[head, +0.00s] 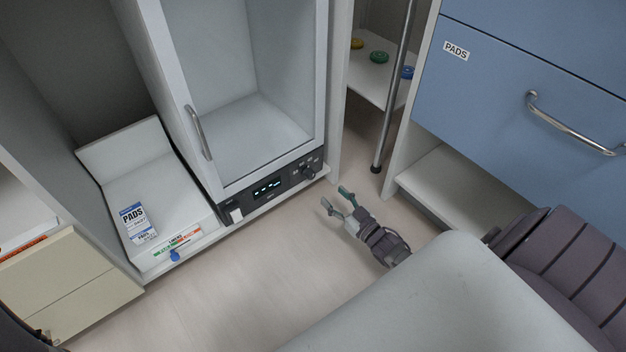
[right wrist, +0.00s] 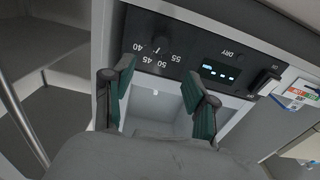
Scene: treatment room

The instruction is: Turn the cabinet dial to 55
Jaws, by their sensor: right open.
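The cabinet (head: 262,110) has a glass door and a dark control panel (head: 240,207) along its bottom edge. The dial (head: 308,173) is a small dark knob at the panel's right end. In the right wrist view the dial (right wrist: 160,45) shows upside down, with numbers such as 40, 45, 50 and 55 around it; its pointer is too small to read. My right gripper (head: 338,199) is open and empty, just right of and in front of the dial, apart from it. In the right wrist view its two green fingers (right wrist: 158,80) straddle the view below the dial. My left gripper is not in view.
The panel has a lit display (head: 267,188) and a white switch (head: 236,215). A metal pole (head: 393,90) stands right of the cabinet, near blue drawers (head: 510,90). A PADS box (head: 135,222) lies on the left shelf. A pale rounded surface (head: 440,300) fills the lower right.

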